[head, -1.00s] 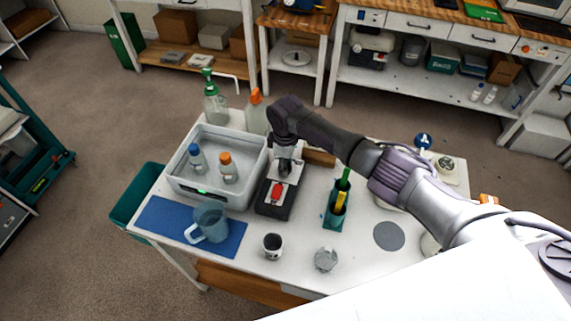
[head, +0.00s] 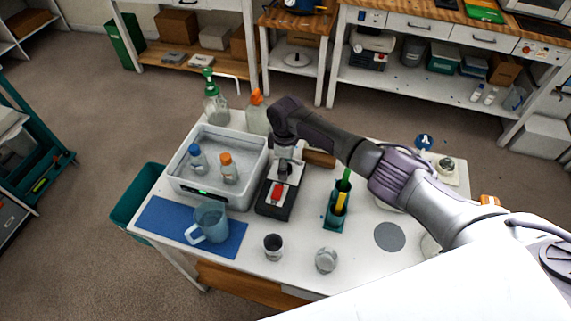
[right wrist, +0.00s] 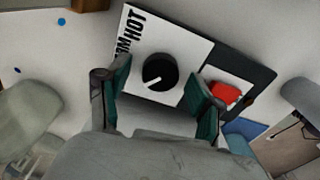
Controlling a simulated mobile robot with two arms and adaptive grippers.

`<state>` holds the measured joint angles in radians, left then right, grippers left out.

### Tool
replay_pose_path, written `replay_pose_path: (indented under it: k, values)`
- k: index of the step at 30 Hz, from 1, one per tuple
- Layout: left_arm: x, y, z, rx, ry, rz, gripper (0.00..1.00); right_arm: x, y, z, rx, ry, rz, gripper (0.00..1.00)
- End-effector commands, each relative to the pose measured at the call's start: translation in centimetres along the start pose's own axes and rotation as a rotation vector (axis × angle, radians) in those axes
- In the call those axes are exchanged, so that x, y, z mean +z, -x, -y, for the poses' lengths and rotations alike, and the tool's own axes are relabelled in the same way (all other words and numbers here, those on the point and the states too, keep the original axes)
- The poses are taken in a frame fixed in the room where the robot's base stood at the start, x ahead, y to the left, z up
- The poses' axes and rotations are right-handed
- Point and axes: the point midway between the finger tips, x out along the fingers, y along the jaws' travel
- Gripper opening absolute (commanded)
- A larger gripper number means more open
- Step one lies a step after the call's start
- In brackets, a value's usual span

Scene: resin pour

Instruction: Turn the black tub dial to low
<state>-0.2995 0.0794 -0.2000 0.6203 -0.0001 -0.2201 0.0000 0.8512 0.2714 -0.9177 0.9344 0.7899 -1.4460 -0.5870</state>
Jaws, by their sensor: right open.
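The black tub dial (right wrist: 158,72) is a round knob with a white pointer mark. It sits on a white panel (right wrist: 140,108) printed with HOT and part of another word, probably WARM. The pointer slants toward the lower left in the right wrist view. A low mark cannot be made out. My right gripper (right wrist: 157,78) is open, its green-padded fingers on either side of the dial; contact cannot be told. In the head view my right gripper (head: 285,158) is over the control box (head: 265,206), hiding the dial. My left gripper is not in view.
A red switch (head: 278,191) is on the box near the dial. The tub (head: 182,192) with two bottles stands left of the box. A blue jug (head: 209,222), a small cup (head: 273,245) and a green holder (head: 336,214) are nearby.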

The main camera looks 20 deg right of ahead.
Motion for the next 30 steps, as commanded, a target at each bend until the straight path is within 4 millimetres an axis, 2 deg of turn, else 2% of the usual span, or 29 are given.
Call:
replay_pose_path:
  k: [4,8,15,21,25,30]
  values:
    - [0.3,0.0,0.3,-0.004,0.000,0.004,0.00,0.1,0.2,0.0,0.000,0.000,0.001,0.66]
    - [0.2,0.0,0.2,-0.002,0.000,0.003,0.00,0.0,1.8,-0.1,0.001,0.001,0.000,0.66]
    - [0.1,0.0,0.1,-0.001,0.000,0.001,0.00,-0.1,6.9,-0.1,0.003,0.001,-0.003,0.66]
    - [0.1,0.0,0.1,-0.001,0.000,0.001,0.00,-0.1,10.4,-0.1,0.002,0.001,-0.001,0.66]
    - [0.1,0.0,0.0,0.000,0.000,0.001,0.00,0.0,11.6,-0.1,0.001,0.000,0.000,0.66]
    - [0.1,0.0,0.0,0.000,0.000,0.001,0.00,0.0,12.0,0.0,0.000,0.000,0.001,0.66]
